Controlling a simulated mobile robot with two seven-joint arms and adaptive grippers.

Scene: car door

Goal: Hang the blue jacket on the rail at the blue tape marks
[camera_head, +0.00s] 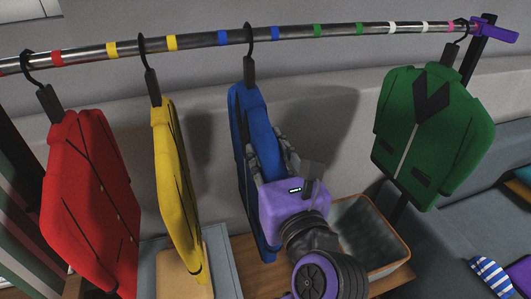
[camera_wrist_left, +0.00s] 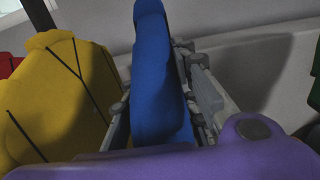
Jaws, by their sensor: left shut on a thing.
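The blue jacket (camera_head: 258,120) hangs nearly upright and edge-on in the head view, its hook (camera_head: 248,38) meeting the rail (camera_head: 295,31) from above. The hook lies between the left blue tape mark (camera_head: 222,38) and the right blue tape mark (camera_head: 275,33). My left gripper (camera_head: 268,154) is shut on the jacket's side, with its fingers on either side of the cloth. In the left wrist view the blue jacket (camera_wrist_left: 155,85) stands between both fingers. The gripper's body hides part of the jacket. My right gripper is not in view.
A red jacket (camera_head: 88,190) and a yellow jacket (camera_head: 175,190) hang to the left. A green jacket (camera_head: 433,130) hangs at the right near the pink tape mark. An open bin (camera_head: 400,262) stands below. The rail stretch with green and white marks is free.

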